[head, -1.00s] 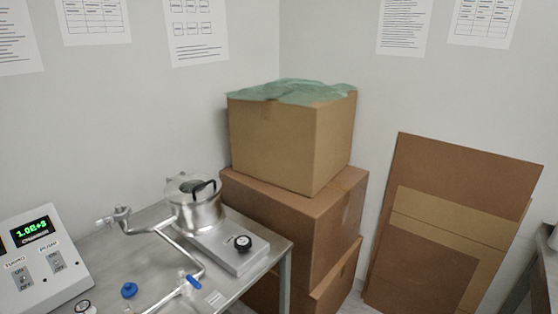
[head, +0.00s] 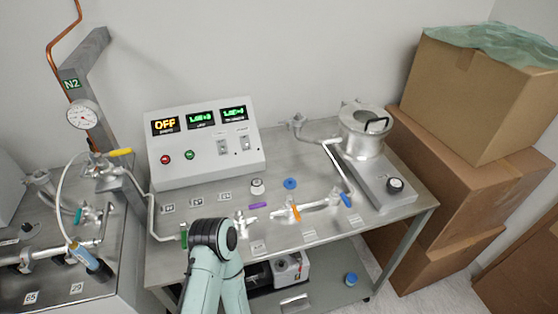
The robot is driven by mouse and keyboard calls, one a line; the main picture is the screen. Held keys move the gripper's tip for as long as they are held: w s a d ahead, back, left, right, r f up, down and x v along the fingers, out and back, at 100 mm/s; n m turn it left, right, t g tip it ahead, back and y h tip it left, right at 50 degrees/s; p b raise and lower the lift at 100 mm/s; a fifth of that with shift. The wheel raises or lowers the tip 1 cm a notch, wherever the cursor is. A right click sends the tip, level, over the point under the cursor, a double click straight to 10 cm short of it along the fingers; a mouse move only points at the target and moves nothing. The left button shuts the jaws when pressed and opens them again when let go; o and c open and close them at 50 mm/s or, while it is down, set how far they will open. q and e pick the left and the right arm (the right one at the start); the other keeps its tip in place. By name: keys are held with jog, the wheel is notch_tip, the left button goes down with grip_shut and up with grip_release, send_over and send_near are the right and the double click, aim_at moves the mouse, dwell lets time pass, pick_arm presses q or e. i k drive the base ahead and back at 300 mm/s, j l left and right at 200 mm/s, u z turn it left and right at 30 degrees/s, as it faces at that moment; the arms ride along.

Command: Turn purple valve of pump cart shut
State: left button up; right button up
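The purple valve handle (head: 258,205) shows on the pump cart (head: 160,262) in the head view, a small bar lying roughly left to right near the left end of a metal pipe run (head: 317,204). Its exact angle to the pipe is hard to tell. An orange handle (head: 295,211) and a blue handle (head: 346,200) sit farther right along the pipe. One of my arms rises from the bottom edge, in front of the cart and left of the purple handle. No gripper fingers of mine show.
A control box (head: 205,150) reading OFF stands at the cart's back left. A steel chamber (head: 362,130) stands at the right. A gauge post (head: 84,85) and another bench are at the left. Cardboard boxes (head: 455,100) are stacked beside the cart's right side.

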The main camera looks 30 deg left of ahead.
aim_at(238, 210)
jog(key=j+u, duration=0.1)
jog(key=u, duration=0.25)
jog(key=k+j+u, duration=0.1)
jog(key=u, duration=0.25)
jog(key=j+u, duration=0.15)
jog(key=u, duration=0.2)
